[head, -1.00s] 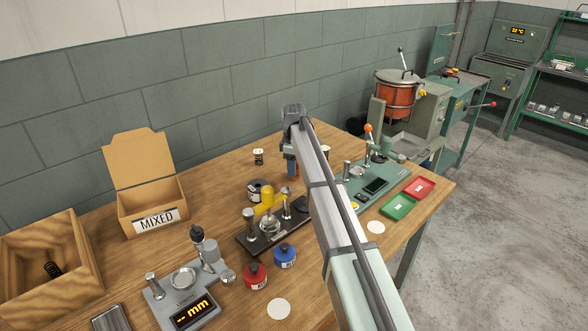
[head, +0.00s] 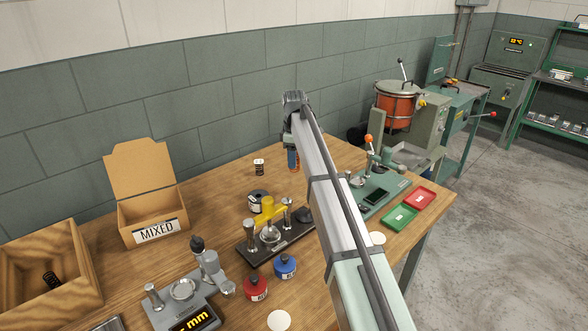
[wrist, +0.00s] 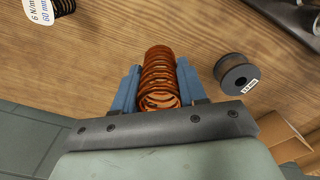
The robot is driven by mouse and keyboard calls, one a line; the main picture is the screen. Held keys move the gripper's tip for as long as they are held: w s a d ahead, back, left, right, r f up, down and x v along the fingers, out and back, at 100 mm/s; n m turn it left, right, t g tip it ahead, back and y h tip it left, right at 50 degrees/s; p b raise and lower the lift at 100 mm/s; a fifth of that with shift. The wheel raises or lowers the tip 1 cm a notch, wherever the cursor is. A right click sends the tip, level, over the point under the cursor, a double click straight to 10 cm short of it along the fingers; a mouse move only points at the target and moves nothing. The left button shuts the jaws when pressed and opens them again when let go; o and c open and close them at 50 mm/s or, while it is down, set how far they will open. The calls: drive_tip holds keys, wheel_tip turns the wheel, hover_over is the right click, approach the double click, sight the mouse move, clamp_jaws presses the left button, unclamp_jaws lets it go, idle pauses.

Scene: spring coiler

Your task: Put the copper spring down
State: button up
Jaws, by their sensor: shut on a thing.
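The copper spring (wrist: 160,78) is between the two blue fingers of my gripper (wrist: 159,84) in the wrist view, its coils gripped from both sides. One end of it points toward the wrist camera. In the head view my gripper (head: 293,158) is over the back part of the wooden bench, with a small orange patch of the spring showing under the arm. My arm hides most of it there. I cannot tell whether the spring touches the bench top.
The MIXED box (head: 152,213) is left; red (head: 419,197) and green (head: 399,217) trays are right.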

drive_tip(key=shift+s+a+r+n, duration=0.7)
drive_tip(key=shift+s+a, duration=0.75)
drive_tip(key=shift+a, duration=8.4)
drive_tip(key=shift+f, duration=4.5)
drive_tip(key=shift+f, duration=0.1)
drive_tip(key=o, duration=1.1)
